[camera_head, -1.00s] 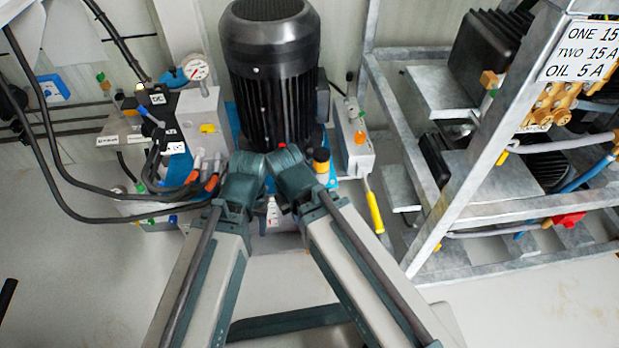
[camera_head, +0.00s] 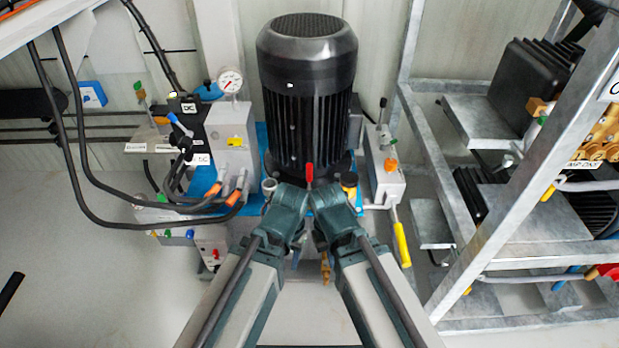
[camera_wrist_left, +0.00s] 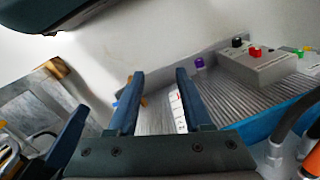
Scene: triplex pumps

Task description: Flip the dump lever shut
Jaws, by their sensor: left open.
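I cannot tell which lever is the dump lever. A red-tipped upright lever (camera_head: 309,173) stands in front of the black motor. A yellow-handled lever (camera_head: 401,243) hangs from the grey block on the right, and a blue-handled lever (camera_head: 180,125) is at the left. In the left wrist view my left gripper (camera_wrist_left: 160,75) is open and empty. A white labelled tag (camera_wrist_left: 177,110) and a brass-coloured piece lie beyond its fingers, seemingly apart from them. In the head view both wrists meet below the motor and hide what is under them; my right gripper's fingers do not show.
The black motor (camera_head: 307,95) stands behind my wrists. A pressure gauge (camera_head: 230,80) and black hoses (camera_head: 85,190) are at the left. A metal rack (camera_head: 470,260) closes off the right. The wrist view shows a grey box (camera_wrist_left: 258,66) with knobs and a purple knob (camera_wrist_left: 199,63).

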